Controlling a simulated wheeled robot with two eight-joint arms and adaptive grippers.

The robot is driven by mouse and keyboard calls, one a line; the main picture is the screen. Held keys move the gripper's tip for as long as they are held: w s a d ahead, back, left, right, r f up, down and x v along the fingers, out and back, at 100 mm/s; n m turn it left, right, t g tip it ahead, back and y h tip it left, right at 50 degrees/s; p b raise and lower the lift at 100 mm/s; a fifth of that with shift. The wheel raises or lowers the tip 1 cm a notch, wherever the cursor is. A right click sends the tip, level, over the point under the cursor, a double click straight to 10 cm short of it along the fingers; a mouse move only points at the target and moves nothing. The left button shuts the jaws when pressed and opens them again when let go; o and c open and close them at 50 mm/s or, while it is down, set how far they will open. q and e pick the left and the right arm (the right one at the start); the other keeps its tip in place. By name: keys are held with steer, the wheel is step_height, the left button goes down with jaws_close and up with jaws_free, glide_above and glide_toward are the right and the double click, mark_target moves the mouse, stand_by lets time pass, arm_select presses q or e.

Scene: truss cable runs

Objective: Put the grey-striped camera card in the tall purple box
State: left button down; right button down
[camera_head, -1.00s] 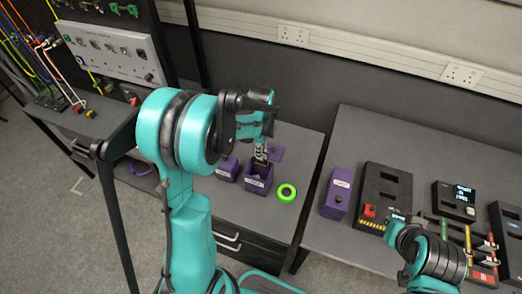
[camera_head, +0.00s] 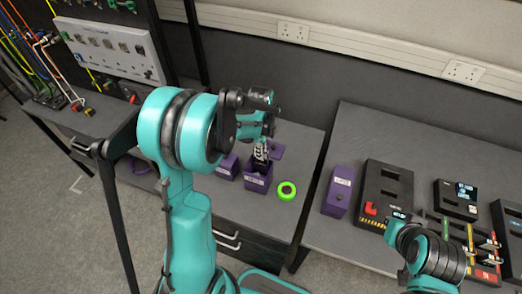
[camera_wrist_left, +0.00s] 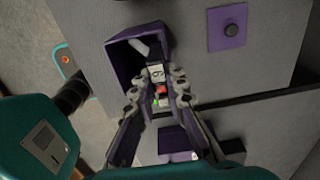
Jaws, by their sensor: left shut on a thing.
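The tall purple box (camera_head: 257,184) stands open on the left bench, with a pale label on its front. In the left wrist view its purple wall (camera_wrist_left: 116,59) surrounds a dark opening, and a white piece shows inside. My left gripper (camera_head: 261,158) points down at the box's mouth. In the wrist view its fingers (camera_wrist_left: 155,83) are shut on a small card (camera_wrist_left: 157,75) with a pale, dark-marked face and a red patch. Its grey stripes cannot be made out. Fingers and box hide much of it. My right gripper is out of view.
A purple lid (camera_head: 278,151) with a dark knob lies behind the box. A second purple box (camera_head: 228,166) stands to its left, a green ring (camera_head: 287,190) to its right. On the right bench are another purple box (camera_head: 339,191) and a black device (camera_head: 384,192).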

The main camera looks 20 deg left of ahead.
arm_select(q)
steer(key=shift+f, duration=0.15)
steer(key=shift+f+b, duration=1.15)
steer(key=shift+f, duration=0.1)
steer(key=c, duration=1.5)
jaws_free()
steer(key=shift+c, duration=1)
